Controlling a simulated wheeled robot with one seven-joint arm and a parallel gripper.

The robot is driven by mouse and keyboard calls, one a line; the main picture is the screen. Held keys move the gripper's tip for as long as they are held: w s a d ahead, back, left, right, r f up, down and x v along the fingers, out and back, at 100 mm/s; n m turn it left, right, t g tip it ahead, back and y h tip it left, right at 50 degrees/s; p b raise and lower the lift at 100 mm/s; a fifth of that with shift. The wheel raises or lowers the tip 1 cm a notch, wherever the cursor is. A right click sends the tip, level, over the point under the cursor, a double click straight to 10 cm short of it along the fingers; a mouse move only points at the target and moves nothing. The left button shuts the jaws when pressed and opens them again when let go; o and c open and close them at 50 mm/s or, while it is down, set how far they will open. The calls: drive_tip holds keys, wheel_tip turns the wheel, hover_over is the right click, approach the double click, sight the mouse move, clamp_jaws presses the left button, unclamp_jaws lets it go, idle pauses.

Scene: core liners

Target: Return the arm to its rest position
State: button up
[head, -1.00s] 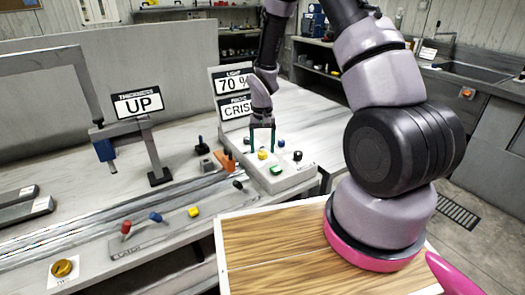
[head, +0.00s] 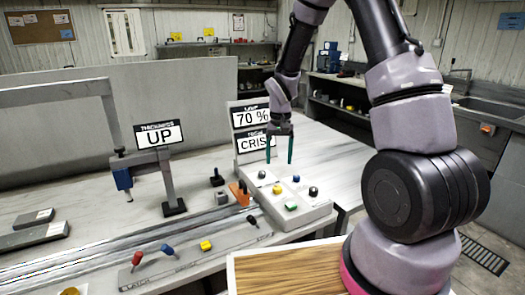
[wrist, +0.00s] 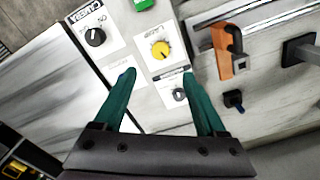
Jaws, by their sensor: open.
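My gripper (head: 280,161) hangs open and empty above the light grey control box (head: 313,216), its two green fingers pointing down and apart from the knobs. In the wrist view the fingers (wrist: 159,76) are spread, with a yellow knob (wrist: 161,50) beyond the tips and a small dark knob (wrist: 180,95) between them. My arm reaches out from its base at the right of the head view, up past the top edge and down to the box.
Signs reading "70 %" (head: 250,117) and "CRIS", partly hidden by my gripper, stand behind the box. An orange bracket (head: 239,193) sits left of it. A gauge stand (head: 170,185) under an "UP" sign (head: 159,135) is farther left. Open floor lies at right.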

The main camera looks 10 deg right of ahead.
drive_tip(key=s+d+r+m+t, duration=0.15)
drive_tip(key=s+r, duration=0.25)
drive_tip(key=r, duration=0.6)
drive_tip(key=s+d+r+t, duration=0.2)
drive_tip(key=s+d+r, duration=0.1)
drive_tip(key=r, duration=0.7)
drive_tip(key=s+d+r+t+y, duration=0.1)
drive_tip(key=s+r+t+y, duration=0.1)
drive_tip(key=s+r, duration=0.9)
drive_tip(key=s+t, duration=0.1)
drive_tip(key=s, duration=0.3)
drive_tip(key=shift+s+r+m+t, duration=0.2)
drive_tip(key=shift+r+m+t, duration=0.05)
drive_tip(key=shift+m+t, duration=0.1)
